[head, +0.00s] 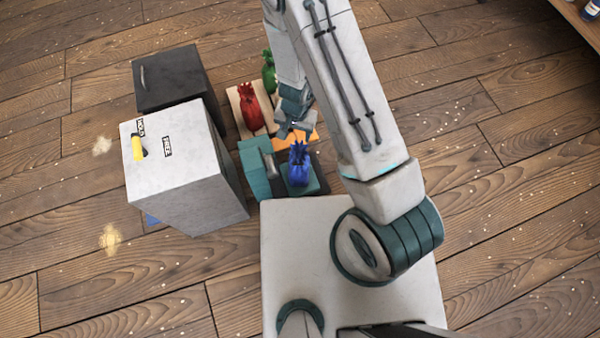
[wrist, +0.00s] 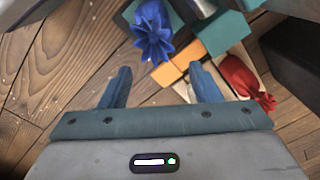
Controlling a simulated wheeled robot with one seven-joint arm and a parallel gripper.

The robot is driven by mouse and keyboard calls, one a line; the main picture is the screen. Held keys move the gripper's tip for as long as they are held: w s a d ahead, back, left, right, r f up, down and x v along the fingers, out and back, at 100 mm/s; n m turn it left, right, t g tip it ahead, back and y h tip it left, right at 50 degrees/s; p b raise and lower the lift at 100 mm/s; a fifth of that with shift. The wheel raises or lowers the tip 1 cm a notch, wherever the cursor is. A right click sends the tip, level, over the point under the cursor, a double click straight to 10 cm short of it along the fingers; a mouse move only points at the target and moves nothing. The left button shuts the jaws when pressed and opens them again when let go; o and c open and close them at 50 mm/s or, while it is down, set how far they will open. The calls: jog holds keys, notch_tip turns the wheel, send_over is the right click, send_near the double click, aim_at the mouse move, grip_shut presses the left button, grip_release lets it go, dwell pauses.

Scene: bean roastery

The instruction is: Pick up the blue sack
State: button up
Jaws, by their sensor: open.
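The blue sack (head: 299,168) stands upright with a gathered, spiky top on a dark teal surface just beyond the front of my base. In the wrist view the blue sack (wrist: 153,35) is at the top, beyond my fingertips. My gripper (wrist: 160,80) is open, with nothing between its two fingers. In the head view my gripper (head: 294,132) hangs just behind the blue sack, apart from it and partly hidden by my arm.
A red sack (head: 250,108) and a green sack (head: 268,75) stand farther back. An orange block (wrist: 186,62) and a teal block (head: 253,172) are close to the blue sack. A white cabinet (head: 200,180) and a dark cabinet (head: 172,80) stand left. Floor at right is clear.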

aim_at(299, 152)
notch_tip(299, 152, down, 10)
jog(key=b, duration=0.4)
jog(key=shift+s+d+f+b, duration=0.15)
jog(key=shift+f+b, duration=0.05)
jog(key=shift+b, duration=0.1)
jog(key=f+b, duration=0.2)
jog(key=f, duration=0.1)
jog(key=f+b, duration=0.1)
jog(key=f, duration=0.1)
jog(key=shift+d, duration=0.3)
grip_shut()
jog(key=shift+r, duration=0.1)
dwell(0.6)
